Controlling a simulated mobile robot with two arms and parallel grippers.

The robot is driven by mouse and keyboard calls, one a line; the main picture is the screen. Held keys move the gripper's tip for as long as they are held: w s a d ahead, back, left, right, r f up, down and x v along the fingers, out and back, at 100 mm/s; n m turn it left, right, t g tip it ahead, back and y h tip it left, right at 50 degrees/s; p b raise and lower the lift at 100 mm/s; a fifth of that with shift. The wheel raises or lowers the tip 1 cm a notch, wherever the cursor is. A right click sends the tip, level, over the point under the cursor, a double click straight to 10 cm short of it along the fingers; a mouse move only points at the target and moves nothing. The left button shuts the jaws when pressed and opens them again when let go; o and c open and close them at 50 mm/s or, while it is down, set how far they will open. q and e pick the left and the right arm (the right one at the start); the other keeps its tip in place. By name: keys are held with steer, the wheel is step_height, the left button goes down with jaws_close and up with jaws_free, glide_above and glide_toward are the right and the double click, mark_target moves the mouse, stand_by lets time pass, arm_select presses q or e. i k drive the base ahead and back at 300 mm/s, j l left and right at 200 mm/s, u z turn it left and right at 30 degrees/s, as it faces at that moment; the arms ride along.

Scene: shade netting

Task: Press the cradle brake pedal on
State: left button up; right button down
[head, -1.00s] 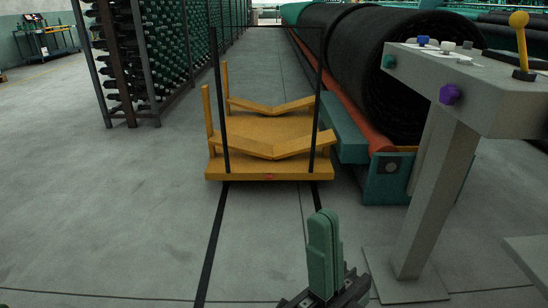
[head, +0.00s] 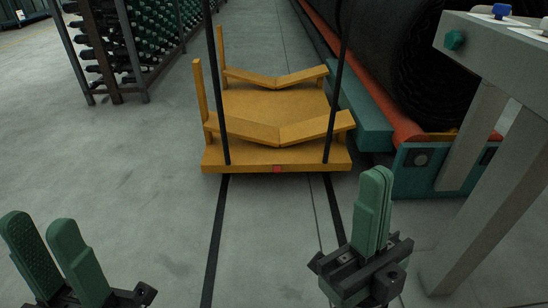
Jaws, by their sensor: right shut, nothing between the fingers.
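The yellow cradle (head: 265,111) stands on the floor ahead, a flat cart with two V-shaped supports and posts on its left side. A small red pedal (head: 277,169) sits at the middle of its front edge; whether it is pressed cannot be told. My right gripper (head: 374,178) is shut and empty, its green fingers pointing up, in front of the cradle and right of the pedal. My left gripper (head: 42,232) is at the lower left with its two green fingers apart and nothing between them. Both grippers are clear of the cradle.
Dark rails run along the floor under the cradle. A grey control stand (head: 490,150) with a green knob (head: 454,40) is close on the right. A black netting roll (head: 400,70) lies behind it, beside an orange bar. A bobbin rack (head: 110,50) stands back left. Left floor is clear.

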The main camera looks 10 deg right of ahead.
mark_target(276, 169)
steer(key=i+l+u, duration=0.15)
steer(key=i+u, duration=0.2)
steer(key=i, duration=1.35)
steer(key=i+z, duration=0.1)
steer(key=z, duration=0.65)
